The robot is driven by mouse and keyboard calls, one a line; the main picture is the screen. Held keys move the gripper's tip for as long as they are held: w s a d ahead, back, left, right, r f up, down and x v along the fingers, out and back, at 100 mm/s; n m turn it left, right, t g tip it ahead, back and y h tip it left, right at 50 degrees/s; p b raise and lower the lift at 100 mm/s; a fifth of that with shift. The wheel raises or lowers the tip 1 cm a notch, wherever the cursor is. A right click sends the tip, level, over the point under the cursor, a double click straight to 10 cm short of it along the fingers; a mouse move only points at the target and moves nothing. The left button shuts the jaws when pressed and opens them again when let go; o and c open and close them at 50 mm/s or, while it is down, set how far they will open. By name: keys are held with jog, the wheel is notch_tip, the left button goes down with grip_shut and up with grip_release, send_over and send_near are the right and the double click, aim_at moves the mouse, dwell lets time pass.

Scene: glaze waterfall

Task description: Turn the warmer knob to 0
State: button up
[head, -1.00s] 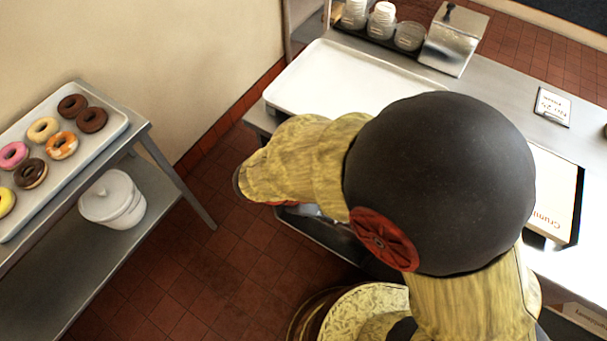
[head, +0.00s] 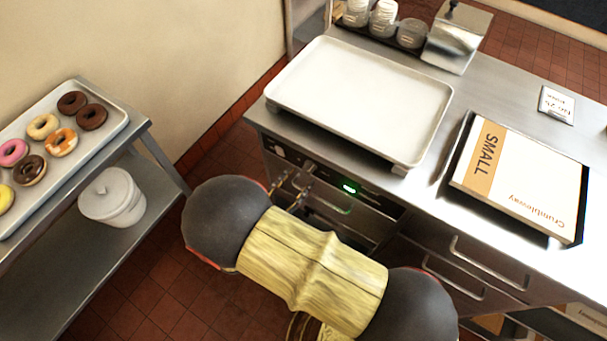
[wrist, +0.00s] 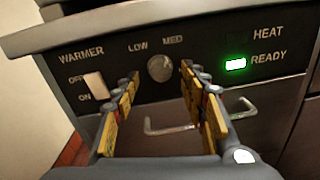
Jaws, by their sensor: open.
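The warmer knob (wrist: 160,68) is a round, grey metal knob on the dark front panel of the warmer. LOW and MED are printed above it; no 0 mark is readable, and I cannot tell where the knob points. My gripper (wrist: 160,73) is open and faces the panel, with one yellow-padded finger on each side of the knob in the wrist view. I cannot tell whether either finger touches it. In the head view my gripper (head: 290,189) is in front of the panel. A pale OFF/ON switch (wrist: 97,86) is left of the knob.
A green READY light (wrist: 236,65) glows at right. A drawer handle (wrist: 172,130) juts out below the panel. A white tray (head: 360,95) lies on the counter above, with a SMALL box (head: 520,180) to its right. A donut rack (head: 150,150) stands at left.

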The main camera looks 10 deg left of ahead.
aim_at(306, 172)
jog(key=shift+b+x, duration=0.3)
jog(key=shift+x, duration=1.3)
jog(key=shift+c, duration=0.7)
grip_shut()
